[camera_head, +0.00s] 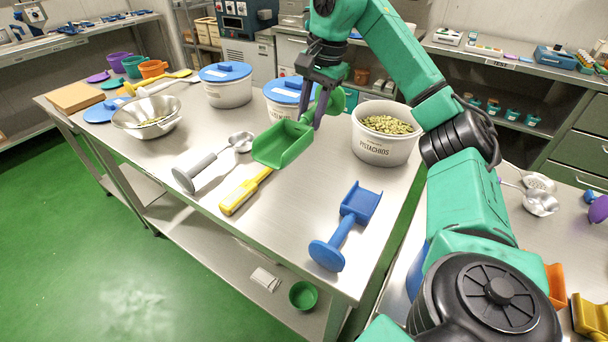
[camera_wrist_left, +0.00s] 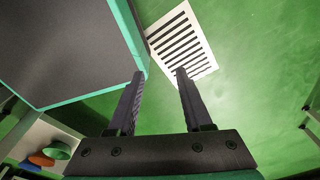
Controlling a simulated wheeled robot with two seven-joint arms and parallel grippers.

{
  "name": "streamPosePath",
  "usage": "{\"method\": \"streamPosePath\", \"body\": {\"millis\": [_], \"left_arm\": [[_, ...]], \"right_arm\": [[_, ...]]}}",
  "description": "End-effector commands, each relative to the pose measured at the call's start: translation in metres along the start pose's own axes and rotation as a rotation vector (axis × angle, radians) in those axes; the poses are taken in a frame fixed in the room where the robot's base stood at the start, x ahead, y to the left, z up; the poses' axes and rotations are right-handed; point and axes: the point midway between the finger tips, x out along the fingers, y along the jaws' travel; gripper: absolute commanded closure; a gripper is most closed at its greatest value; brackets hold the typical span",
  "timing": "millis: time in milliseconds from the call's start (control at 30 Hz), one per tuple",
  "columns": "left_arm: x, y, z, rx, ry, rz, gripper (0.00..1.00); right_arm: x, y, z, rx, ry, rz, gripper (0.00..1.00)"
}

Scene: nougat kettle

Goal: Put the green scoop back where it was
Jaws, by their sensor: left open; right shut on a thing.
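The green scoop (camera_head: 283,145) is in my right gripper (camera_head: 318,108), its open pan towards the front left and its green knob end showing behind the fingers. My right gripper is shut on its handle. The scoop is over the steel table, just behind a yellow-handled tool (camera_head: 240,196) and left of the pistachio tub (camera_head: 374,150); I cannot tell whether its pan touches the table. My left gripper (camera_wrist_left: 160,85) shows only in the left wrist view, open and empty over the green floor.
A blue scoop (camera_head: 345,226) lies at the table's front right and a grey-handled scoop (camera_head: 205,167) to the left. Blue-lidded tubs (camera_head: 226,88) and (camera_head: 283,96) stand behind, with a steel bowl (camera_head: 148,118) at the left. Bare table shows around the blue scoop.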

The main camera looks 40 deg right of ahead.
Motion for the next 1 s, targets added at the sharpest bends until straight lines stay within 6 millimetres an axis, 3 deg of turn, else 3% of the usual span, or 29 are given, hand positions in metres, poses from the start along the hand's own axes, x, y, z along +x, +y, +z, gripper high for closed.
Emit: {"method": "streamPosePath", "body": {"millis": [33, 67, 233, 400, 600, 733, 1000], "left_arm": [[0.021, -0.001, 0.004, 0.000, -0.004, -0.002, 0.50], [0.029, -0.003, 0.007, 0.001, -0.006, -0.004, 0.50], [0.033, -0.010, 0.034, 0.000, -0.049, -0.014, 0.50], [0.037, -0.012, 0.038, -0.001, -0.054, -0.017, 0.50], [0.041, -0.006, 0.017, -0.003, -0.018, -0.009, 0.50], [0.041, -0.004, 0.014, -0.002, -0.013, -0.006, 0.50], [0.041, -0.003, 0.019, -0.001, -0.021, -0.005, 0.50]], "right_arm": [[0.025, 0.005, 0.001, -0.002, -0.002, 0.003, 1.00], [0.035, 0.008, 0.001, -0.003, -0.002, 0.003, 1.00], [0.085, 0.020, 0.000, 0.000, 0.001, 0.008, 1.00], [0.131, 0.029, 0.000, 0.000, 0.001, 0.005, 1.00], [0.163, 0.036, 0.001, -0.001, -0.001, 0.004, 1.00], [0.184, 0.040, 0.001, -0.001, 0.000, 0.002, 1.00], [0.187, 0.040, 0.001, -0.002, 0.000, -0.001, 1.00]]}}
